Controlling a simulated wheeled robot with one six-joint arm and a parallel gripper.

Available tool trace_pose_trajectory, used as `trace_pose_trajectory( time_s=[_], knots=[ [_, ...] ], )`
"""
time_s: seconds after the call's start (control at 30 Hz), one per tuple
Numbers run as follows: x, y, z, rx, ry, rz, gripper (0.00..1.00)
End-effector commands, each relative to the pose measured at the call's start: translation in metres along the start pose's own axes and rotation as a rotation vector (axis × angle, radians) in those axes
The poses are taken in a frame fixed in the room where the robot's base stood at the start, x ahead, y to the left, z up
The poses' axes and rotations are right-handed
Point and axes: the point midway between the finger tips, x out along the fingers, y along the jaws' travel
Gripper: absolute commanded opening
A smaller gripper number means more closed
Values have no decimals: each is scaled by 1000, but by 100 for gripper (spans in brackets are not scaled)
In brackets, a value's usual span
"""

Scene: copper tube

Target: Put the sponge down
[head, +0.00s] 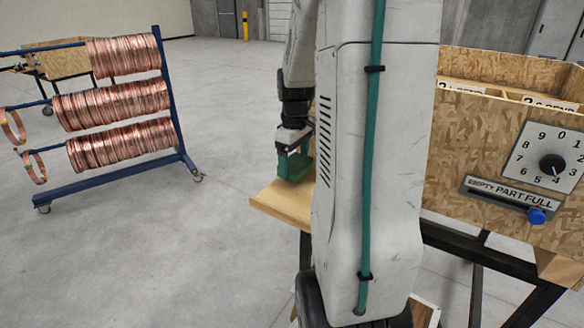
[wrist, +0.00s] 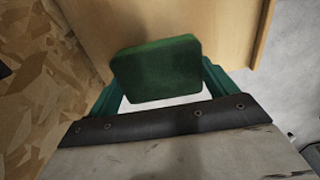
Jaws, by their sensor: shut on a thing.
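The sponge (wrist: 157,69) is a green block with rounded corners. It sits between the two green fingers of my gripper (wrist: 160,90) in the wrist view, which is shut on it. In the head view my gripper (head: 293,160) hangs down over a wooden shelf (head: 284,204), and a green shape is at its end. The pale wooden surface also shows behind the sponge in the wrist view (wrist: 215,25). I cannot tell whether the sponge touches the wood. My own white column hides part of the shelf in the head view.
A chipboard box (head: 470,150) with a dial (head: 552,165) and a PART FULL slider (head: 505,197) stands at the right. A blue rack (head: 172,100) with copper coils (head: 115,103) stands at the left. Bare concrete floor lies between the rack and the shelf.

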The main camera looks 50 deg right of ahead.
Motion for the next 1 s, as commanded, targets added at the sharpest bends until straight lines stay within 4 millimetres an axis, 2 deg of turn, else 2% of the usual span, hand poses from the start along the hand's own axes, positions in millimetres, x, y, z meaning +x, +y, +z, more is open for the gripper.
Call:
trace_pose_trajectory(
  time_s=[0.13, 0.53, 0.57, 0.6, 0.87, 1.0],
  knots=[
    [21, 0, 0, 0, -2, -2, 64],
    [26, 0, 1, 0, 0, 0, 64],
    [25, 0, 0, 0, 1, 1, 93],
    [25, 0, 0, 0, 1, 1, 100],
    [23, 0, 0, 0, 1, 1, 100],
    [8, 1, 0, 0, 3, 4, 100]
  ],
)
